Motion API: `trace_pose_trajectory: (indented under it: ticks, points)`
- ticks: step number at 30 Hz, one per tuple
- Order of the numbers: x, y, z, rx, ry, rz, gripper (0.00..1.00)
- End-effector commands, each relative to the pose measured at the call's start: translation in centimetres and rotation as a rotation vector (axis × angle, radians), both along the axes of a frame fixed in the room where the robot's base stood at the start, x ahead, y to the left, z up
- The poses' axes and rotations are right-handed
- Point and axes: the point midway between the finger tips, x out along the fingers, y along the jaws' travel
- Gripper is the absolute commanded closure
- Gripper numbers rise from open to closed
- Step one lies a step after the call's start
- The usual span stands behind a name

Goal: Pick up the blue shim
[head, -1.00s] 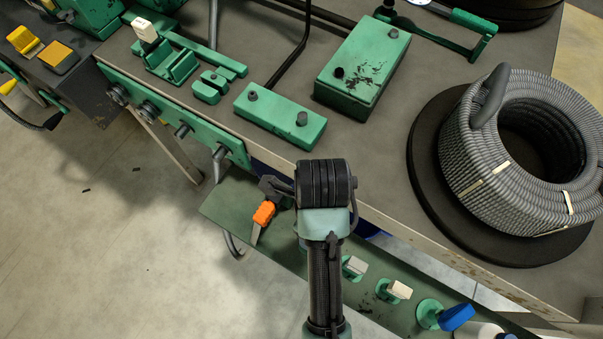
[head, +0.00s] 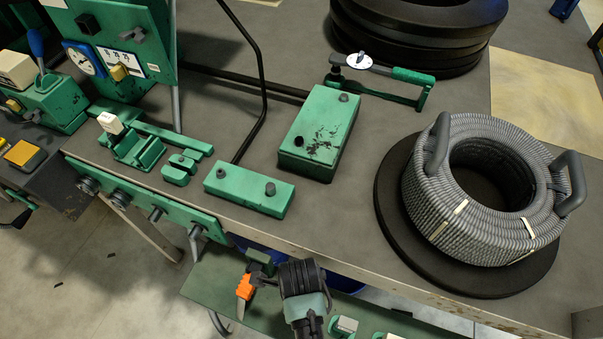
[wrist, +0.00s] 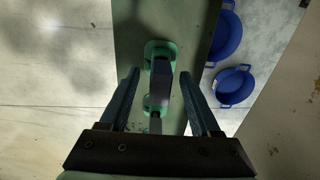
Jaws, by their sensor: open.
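I cannot make out the blue shim for certain in either view now. In the wrist view my gripper (wrist: 160,74) is open, its two fingers pointing down over a narrow green shelf (wrist: 188,28). Between the fingers stands a dark, grey-blue block (wrist: 161,80) near a green base (wrist: 150,50); in this shadow I cannot tell its true colour, and it is apart from both fingers. In the head view only my wrist shows at the bottom middle, and the fingers are hidden. A grey block on a green base (head: 344,326) shows beside it.
An orange piece (head: 245,287) is clipped left of my wrist. The workbench (head: 330,225) above the shelf holds green blocks (head: 248,190) and a grey hose coil (head: 480,190) on a black disc. Two blue basins (wrist: 234,87) lie below, right of the shelf.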

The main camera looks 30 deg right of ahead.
Motion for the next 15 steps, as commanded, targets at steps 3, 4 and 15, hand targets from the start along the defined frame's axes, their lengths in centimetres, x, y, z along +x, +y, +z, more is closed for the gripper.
trace_pose_trajectory:
  ticks: [3, 4, 15]
  points:
    - [0.0, 0.0, -1.2, 0.0, 0.0, 0.0, 0.36]
    - [0.0, 0.0, -1.4, 0.0, -0.001, 0.0, 0.36]
    - [0.0, 0.0, -1.7, 0.0, -0.001, 0.0, 0.51]
